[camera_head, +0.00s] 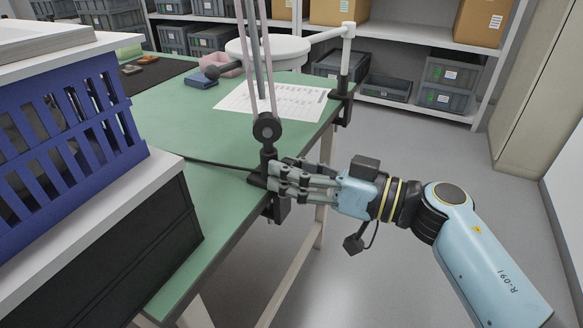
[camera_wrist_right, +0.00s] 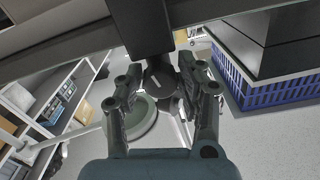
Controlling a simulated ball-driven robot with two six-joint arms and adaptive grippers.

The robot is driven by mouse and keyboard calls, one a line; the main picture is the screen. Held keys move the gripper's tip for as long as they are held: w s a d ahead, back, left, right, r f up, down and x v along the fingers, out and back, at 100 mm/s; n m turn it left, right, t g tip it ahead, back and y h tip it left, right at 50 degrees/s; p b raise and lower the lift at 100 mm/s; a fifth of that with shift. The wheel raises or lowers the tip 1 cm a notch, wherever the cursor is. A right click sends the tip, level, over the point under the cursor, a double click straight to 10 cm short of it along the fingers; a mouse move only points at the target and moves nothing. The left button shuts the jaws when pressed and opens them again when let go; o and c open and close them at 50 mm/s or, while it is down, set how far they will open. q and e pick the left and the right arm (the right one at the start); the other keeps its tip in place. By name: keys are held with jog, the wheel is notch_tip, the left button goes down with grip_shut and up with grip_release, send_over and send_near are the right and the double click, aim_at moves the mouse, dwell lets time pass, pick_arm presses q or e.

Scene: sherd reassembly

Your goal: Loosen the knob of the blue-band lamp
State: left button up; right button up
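A lamp with thin grey rods (camera_head: 268,60) stands clamped at the table's right edge. It has a dark round joint (camera_head: 267,128) and a black clamp (camera_head: 277,208) below. I cannot make out a blue band on it. My right gripper (camera_head: 272,178) reaches in from the right, level with the lamp's base. In the wrist view its fingers (camera_wrist_right: 160,90) stand on either side of a dark round knob (camera_wrist_right: 160,78) with a pale line on its face. Narrow gaps seem to show beside the knob; contact is unclear. My left gripper is not in view.
A second, white lamp (camera_head: 262,48) is clamped at the far corner. The floor at right is clear.

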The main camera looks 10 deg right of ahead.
jog(key=shift+o, duration=1.3)
jog(key=shift+s+d, duration=0.1)
jog(key=shift+d, duration=0.05)
jog(key=v, duration=1.1)
jog(key=shift+s+d, duration=0.15)
jog(key=shift+d, duration=0.15)
